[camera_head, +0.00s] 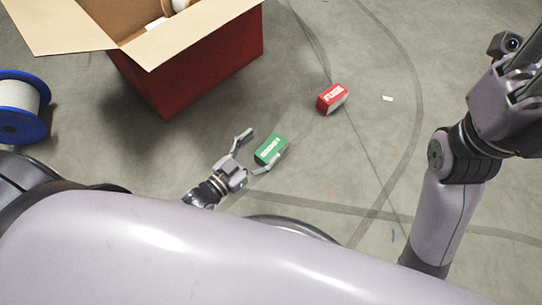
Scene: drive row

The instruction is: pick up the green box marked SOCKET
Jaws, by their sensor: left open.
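The green box (270,149) lies on the grey concrete floor near the middle of the view, with white lettering on its side that is small but fits SOCKET. My left gripper (257,153) is open at the box's lower left. One finger is at the left of the box and the other overlaps its lower right edge. I cannot tell whether either finger touches it. My right arm stands at the right, and its gripper fingers are only partly in the frame at the top right edge.
A red box marked FUSE (332,99) lies on the floor up and right of the green box. A large red carton (190,68) with open flaps stands at the upper left. A blue spool (22,108) with white cord is at the left edge. Floor right of centre is mostly clear.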

